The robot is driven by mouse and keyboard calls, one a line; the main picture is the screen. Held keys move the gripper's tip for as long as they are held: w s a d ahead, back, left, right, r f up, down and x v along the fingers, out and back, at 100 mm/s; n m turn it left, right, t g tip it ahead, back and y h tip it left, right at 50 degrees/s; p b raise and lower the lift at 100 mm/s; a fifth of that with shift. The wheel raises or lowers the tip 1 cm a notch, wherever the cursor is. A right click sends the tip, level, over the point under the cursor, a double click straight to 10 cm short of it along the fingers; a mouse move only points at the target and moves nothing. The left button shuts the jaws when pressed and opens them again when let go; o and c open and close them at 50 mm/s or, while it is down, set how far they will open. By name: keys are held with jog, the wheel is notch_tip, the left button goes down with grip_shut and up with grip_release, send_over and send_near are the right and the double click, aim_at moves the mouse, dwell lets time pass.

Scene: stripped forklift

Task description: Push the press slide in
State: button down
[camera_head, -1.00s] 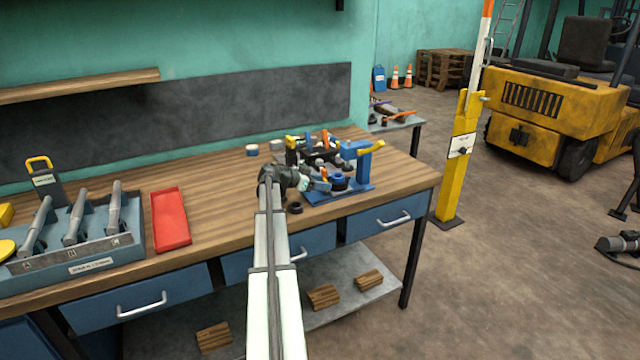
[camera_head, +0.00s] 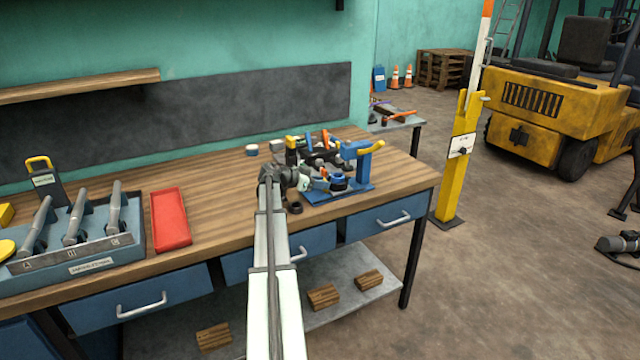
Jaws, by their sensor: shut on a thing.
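The press (camera_head: 362,152) stands on the right part of the wooden workbench. It has a blue base plate (camera_head: 330,196), a blue upright and a yellow handle (camera_head: 371,147). A dark round part with a blue ring (camera_head: 338,182) sits low at its front. My gripper (camera_head: 311,184) is at the left front of the press, shut on a small part there. That part is largely hidden by my wrist, and I cannot make out whether it is the slide.
A dark rack with orange- and blue-handled tools (camera_head: 318,152) stands behind my gripper. A small black ring (camera_head: 295,208) lies at the bench front.

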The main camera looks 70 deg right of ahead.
aim_at(332, 180)
jog(key=shift+s+d, duration=1.4)
jog(key=shift+d, duration=0.05)
jog(key=c, duration=0.8)
grip_release()
jog(key=shift+w+a, duration=0.1)
jog(key=shift+a, duration=0.05)
jog(key=v, duration=1.3)
jog(key=shift+w+a+r, duration=0.2)
